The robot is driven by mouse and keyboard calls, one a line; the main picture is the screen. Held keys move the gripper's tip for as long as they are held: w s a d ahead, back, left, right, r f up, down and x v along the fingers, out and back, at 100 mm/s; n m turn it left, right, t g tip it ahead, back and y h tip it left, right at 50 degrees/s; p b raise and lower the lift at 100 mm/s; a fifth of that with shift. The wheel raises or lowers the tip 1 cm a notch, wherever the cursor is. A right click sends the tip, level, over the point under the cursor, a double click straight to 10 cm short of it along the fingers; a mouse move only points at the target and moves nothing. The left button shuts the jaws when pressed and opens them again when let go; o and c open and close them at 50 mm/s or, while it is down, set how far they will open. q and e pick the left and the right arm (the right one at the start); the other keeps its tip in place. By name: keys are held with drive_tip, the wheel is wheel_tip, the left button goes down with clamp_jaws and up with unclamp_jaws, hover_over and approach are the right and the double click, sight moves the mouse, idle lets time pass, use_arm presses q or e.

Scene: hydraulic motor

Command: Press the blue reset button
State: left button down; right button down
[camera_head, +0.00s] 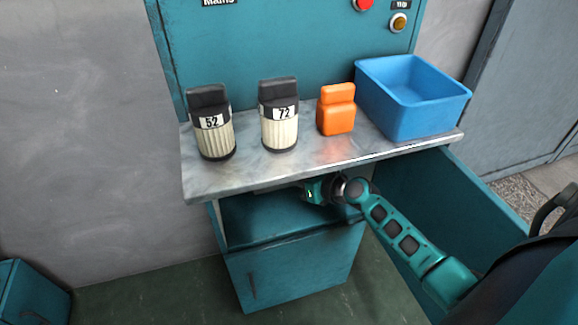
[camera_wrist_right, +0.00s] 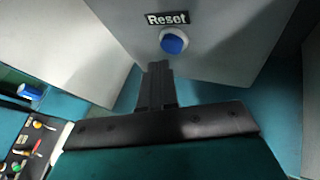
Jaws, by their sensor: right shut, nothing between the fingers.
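The blue reset button (camera_wrist_right: 173,43) shows in the right wrist view, in a pale round collar below a dark label reading "Reset" on a grey panel. My right gripper (camera_wrist_right: 158,68) is shut and empty, its fingertips just below the button in that picture. I cannot tell whether they touch it. In the head view my right gripper (camera_head: 312,190) reaches in under the shelf, and the button is hidden there. My left gripper is not in view.
A grey shelf (camera_head: 300,167) holds two numbered black-and-cream containers (camera_head: 216,136) (camera_head: 280,128), an orange container (camera_head: 336,116) and a blue bin (camera_head: 412,100). A teal cabinet door (camera_head: 440,195) stands open at the right. A red button (camera_head: 363,4) is on the cabinet above.

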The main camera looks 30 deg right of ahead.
drive_tip(key=shift+w+d, duration=0.1)
drive_tip(key=shift+w, duration=0.3)
idle(0.3)
drive_tip(key=shift+w+d, duration=0.1)
drive_tip(key=shift+w, duration=0.3)
idle(0.6)
drive_tip(key=shift+s+a+p, duration=0.2)
drive_tip(key=shift+s+p, duration=0.45)
drive_tip(key=shift+s, duration=0.15)
